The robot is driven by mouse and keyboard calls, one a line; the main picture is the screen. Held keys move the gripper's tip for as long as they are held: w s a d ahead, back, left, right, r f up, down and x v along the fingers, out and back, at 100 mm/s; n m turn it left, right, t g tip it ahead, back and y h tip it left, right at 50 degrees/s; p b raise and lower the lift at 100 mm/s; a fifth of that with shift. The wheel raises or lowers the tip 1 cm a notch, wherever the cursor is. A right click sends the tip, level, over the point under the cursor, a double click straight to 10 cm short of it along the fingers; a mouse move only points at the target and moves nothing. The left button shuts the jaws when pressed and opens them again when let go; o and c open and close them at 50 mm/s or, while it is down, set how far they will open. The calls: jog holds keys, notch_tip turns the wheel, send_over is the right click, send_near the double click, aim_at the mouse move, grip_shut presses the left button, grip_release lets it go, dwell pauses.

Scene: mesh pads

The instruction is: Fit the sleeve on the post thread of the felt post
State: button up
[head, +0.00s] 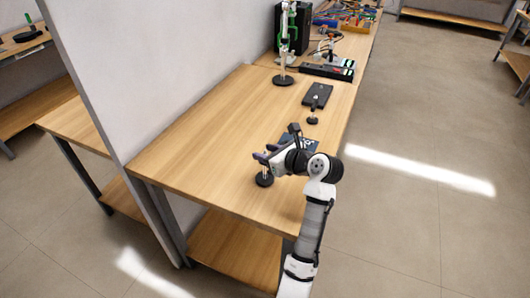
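My gripper (265,152) is over the near part of the wooden table, its purple fingertips pointing left. The two fingertips show apart, but whether anything is between them is too small to tell. A small post on a round black base (264,181) stands just below the fingers in the picture; its upper part is close to the gripper. A second small post on a round black base (313,121) stands farther back, near a dark flat pad (318,95). I cannot tell which post is the felt post. I cannot make out the sleeve.
A dark pad with white marks (311,143) lies partly behind my gripper. A tall white stand on a black base (283,80), a black case (290,40) and a dark strip with lights (327,70) are at the back. The table's left half (200,140) is clear.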

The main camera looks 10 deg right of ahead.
jog(key=b+v, duration=0.2)
jog(key=v, duration=1.1)
jog(key=shift+f, duration=0.1)
